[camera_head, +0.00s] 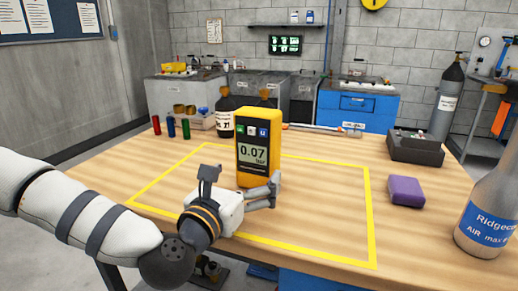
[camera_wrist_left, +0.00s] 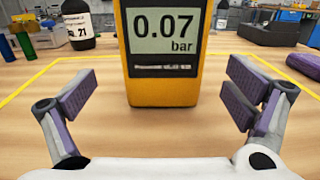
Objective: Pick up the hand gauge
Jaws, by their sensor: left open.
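The hand gauge (camera_head: 257,147) is a yellow upright box with a dark face and a screen reading 0.07 bar. It stands on the wooden table inside a yellow taped outline. In the left wrist view the gauge (camera_wrist_left: 165,80) is straight ahead, its top cut off by the frame. My left gripper (camera_head: 240,184) is open in front of the gauge. Its two padded fingers (camera_wrist_left: 160,92) are spread wide to either side of the gauge's lower part, with gaps on both sides. Nothing is in its grasp. My right gripper is not in view.
Dark bottles (camera_head: 226,113) stand behind the gauge, with small red, blue and green cylinders (camera_head: 171,127) to the left. A purple block (camera_head: 406,191), a dark box (camera_head: 415,147) and a grey air bottle (camera_head: 488,215) are on the right. The taped area around the gauge is clear.

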